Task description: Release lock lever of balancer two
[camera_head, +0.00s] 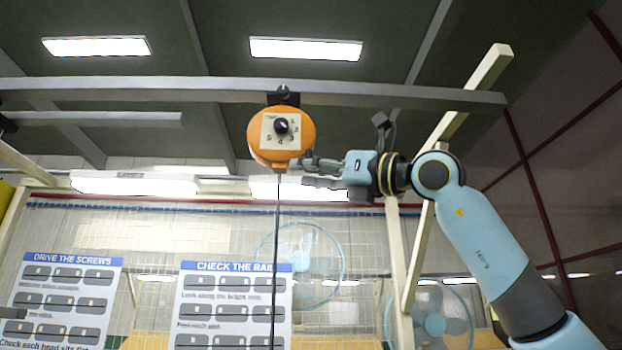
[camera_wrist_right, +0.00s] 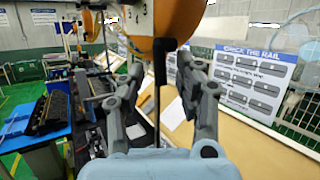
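The balancer (camera_head: 262,120) is a round orange housing with a white numbered dial (camera_head: 270,136) and a black knob (camera_head: 281,125). It hangs from an overhead beam, and a thin dark cable (camera_head: 277,225) runs straight down from it. My right gripper (camera_head: 303,173) is at the housing's lower right, its fingers spread apart. I cannot make out a lock lever clearly.
The grey overhead beam (camera_head: 190,88) crosses above, and a cream post (camera_head: 396,250) stands behind my right arm. Two instruction boards (camera_head: 235,267) (camera_head: 67,258) and fans (camera_head: 434,325) are farther back. The wrist view shows a bench (camera_wrist_right: 255,145) and equipment below.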

